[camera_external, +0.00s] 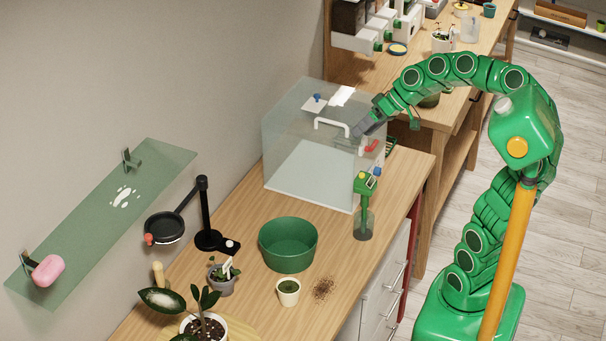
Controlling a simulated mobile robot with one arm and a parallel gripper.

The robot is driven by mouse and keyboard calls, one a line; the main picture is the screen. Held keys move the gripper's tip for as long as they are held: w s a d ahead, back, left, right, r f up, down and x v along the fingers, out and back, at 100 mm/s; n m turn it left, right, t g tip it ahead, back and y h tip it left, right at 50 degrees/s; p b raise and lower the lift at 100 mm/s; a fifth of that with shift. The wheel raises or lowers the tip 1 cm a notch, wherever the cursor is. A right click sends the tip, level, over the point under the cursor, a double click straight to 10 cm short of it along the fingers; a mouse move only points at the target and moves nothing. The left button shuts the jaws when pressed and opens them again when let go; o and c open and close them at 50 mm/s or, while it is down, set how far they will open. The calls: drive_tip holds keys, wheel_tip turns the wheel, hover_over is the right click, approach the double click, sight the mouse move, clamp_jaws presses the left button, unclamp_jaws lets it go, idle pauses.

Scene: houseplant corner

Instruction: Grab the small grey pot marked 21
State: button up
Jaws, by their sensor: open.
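A small grey pot (222,287) with a little green plant and a white tag stands on the wooden bench, left of the green tub. It is upright. Any number on it is too small to read. My gripper (362,131) is far from it, up and to the right, beside the white handle on the clear box. The jaws are open, and I see nothing held between them. I cannot tell whether they touch the handle or the box.
The clear box (282,133) stands at the back of the bench. A green tub (288,248), cream pot (288,292), black stand (203,205), green-topped sprayer (363,205) and larger leafy plant (203,325) surround the grey pot's area. Spilled soil (323,288) lies near the front edge.

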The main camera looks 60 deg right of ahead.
drive_tip(key=w+a+f+n, duration=0.25)
drive_tip(key=w+a, duration=0.35)
drive_tip(key=w, duration=0.4)
drive_tip(key=r+n+t+y, duration=0.2)
drive_tip(key=n+y, duration=0.2)
drive_tip(key=n, duration=0.4)
hover_over(220, 277)
drive_tip(key=s+d, duration=0.2)
wheel_tip(220, 277, down, 28)
drive_tip(key=shift+r, duration=0.2)
drive_tip(key=shift+w+a+f, duration=0.15)
drive_tip(key=shift+a+f, duration=0.05)
drive_tip(key=shift+f, duration=0.45)
drive_tip(key=shift+w+a+f, duration=0.15)
drive_tip(key=shift+a+f, duration=0.05)
drive_tip(key=shift+f, duration=0.45)
drive_tip(key=shift+x, duration=1)
